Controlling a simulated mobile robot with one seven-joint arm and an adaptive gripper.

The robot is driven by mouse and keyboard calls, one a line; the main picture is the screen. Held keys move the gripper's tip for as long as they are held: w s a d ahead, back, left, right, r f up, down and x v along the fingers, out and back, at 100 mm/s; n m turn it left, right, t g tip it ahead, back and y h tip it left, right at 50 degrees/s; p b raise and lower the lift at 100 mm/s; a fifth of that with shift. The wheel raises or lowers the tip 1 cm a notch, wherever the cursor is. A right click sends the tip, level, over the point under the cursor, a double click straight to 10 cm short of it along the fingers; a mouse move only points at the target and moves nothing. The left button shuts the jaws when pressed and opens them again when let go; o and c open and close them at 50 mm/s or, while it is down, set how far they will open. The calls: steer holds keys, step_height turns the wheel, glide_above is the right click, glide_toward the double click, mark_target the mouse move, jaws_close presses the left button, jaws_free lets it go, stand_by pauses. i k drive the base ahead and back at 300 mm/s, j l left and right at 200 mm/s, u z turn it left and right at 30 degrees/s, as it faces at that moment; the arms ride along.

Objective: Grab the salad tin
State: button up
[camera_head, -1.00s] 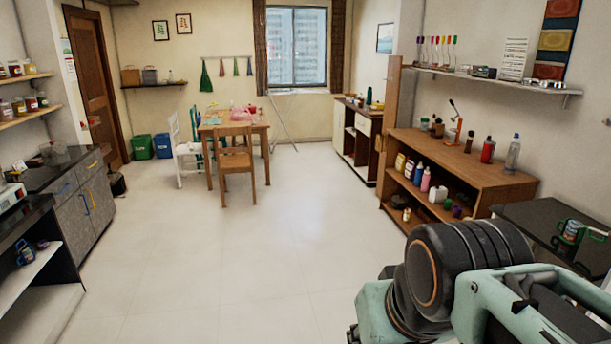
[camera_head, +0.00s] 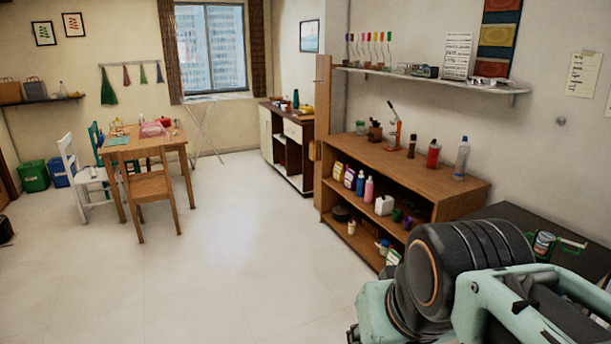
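I cannot pick out the salad tin for certain. A small can-like item with a green part (camera_head: 544,243) stands on the dark counter at the right, just beyond my arm; it is too small to read. My arm fills the lower right of the head view. My gripper's fingers are not visible, so I cannot see whether it is open or shut.
A wooden shelf unit (camera_head: 440,185) with bottles stands at the right, beside the dark counter (camera_head: 505,213). A wall shelf (camera_head: 440,79) hangs above it. A wooden table (camera_head: 119,145) with chairs (camera_head: 152,190) stands at the left. The pale floor (camera_head: 235,255) between is clear.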

mark_target(545, 239)
steer(key=i+j+z, duration=0.1)
steer(key=i+z, duration=0.35)
steer(key=i, duration=0.65)
steer(key=i+j+z, duration=0.15)
steer(key=i+z, duration=0.3)
steer(key=i, duration=0.7)
steer(key=i+z, duration=0.4)
steer(key=i+j+z, duration=0.2)
steer(key=i+z, duration=0.75)
steer(key=z, duration=0.25)
steer(key=i+j, duration=0.2)
steer(key=j+u, duration=0.05)
steer(key=j, duration=0.05)
